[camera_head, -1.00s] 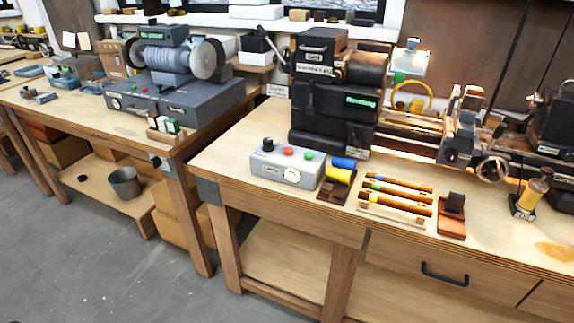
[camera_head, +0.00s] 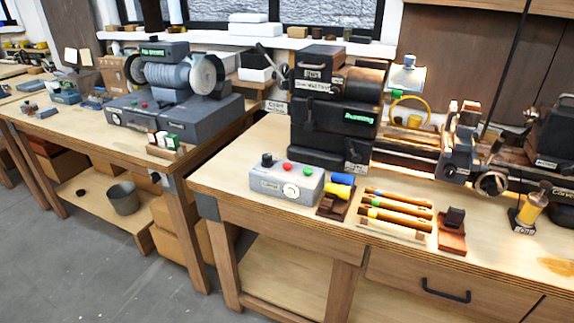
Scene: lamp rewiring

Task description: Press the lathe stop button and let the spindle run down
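The lathe (camera_head: 318,138) stands at the back of the right workbench, its dark headstock on the left. A small green screen on the headstock reads "Running" (camera_head: 359,117). A grey control box (camera_head: 287,182) sits on the bench in front of the headstock. On its top are a black knob (camera_head: 267,159), a red button (camera_head: 288,167) and a green button (camera_head: 307,171); a white dial (camera_head: 291,190) is on its front. Which button is the stop button is not readable. Neither of my grippers is in view.
Blue and yellow cylinders on a holder (camera_head: 332,200), a rack of handled tools (camera_head: 396,212) and a brown block (camera_head: 452,237) lie right of the control box. A bench with a grinder (camera_head: 175,95) stands left. The bench front left of the box is clear.

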